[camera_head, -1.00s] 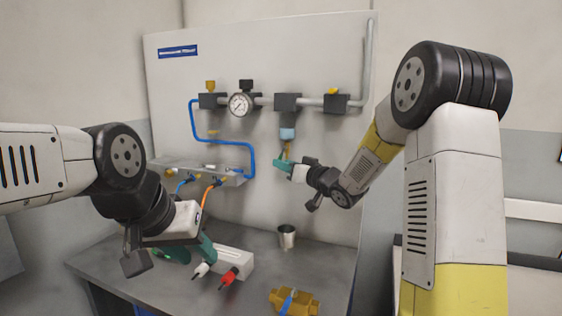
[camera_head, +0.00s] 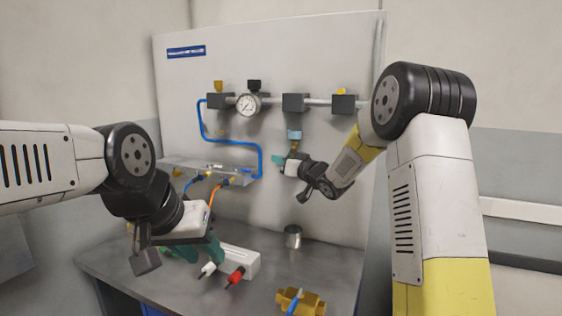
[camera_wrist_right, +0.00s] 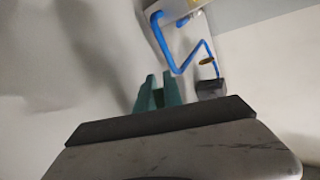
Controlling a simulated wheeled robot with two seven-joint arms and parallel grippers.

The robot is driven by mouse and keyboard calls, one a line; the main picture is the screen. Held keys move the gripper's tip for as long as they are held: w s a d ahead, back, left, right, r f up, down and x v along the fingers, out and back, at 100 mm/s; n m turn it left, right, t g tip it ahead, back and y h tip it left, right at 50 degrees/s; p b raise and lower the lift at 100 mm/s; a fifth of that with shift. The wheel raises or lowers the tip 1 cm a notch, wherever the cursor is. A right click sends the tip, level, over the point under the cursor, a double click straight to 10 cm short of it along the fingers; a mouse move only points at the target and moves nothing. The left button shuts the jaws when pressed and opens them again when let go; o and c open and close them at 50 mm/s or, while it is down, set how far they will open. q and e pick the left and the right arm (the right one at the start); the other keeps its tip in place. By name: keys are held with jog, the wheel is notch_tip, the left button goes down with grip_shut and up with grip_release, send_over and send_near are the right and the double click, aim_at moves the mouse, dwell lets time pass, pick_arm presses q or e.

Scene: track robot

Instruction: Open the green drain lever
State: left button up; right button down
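A filter bowl with a light-blue part (camera_head: 294,135) hangs from the pipe row on the panel, with a brass-coloured piece (camera_head: 295,151) below it. I cannot make out a separate green lever there. My right gripper (camera_head: 278,160) has teal fingers and is just left of and below the brass piece; contact cannot be told. In the right wrist view its two fingers (camera_wrist_right: 159,90) stand slightly apart with nothing visible between them. My left gripper (camera_head: 198,250) is low over the bench at the left, its teal fingers apart and apparently empty.
A pressure gauge (camera_head: 248,104), dark valve blocks and a blue hose (camera_head: 230,143) are on the panel (camera_head: 330,50). A small shelf (camera_head: 185,168) juts out left of my right gripper. On the bench (camera_head: 340,255) are a metal cup (camera_head: 293,237), a white block (camera_head: 242,262) and a brass fitting (camera_head: 300,301).

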jog(key=shift+s+d+f+n+g+h, duration=0.25)
jog(key=shift+d+f+n+g+h, duration=0.35)
jog(key=shift+g+h, duration=0.25)
jog(key=shift+r, duration=0.1)
jog(key=c, duration=1.5)
grip_release()
jog(key=shift+v, duration=3.95)
jog(key=shift+d+r, duration=0.1)
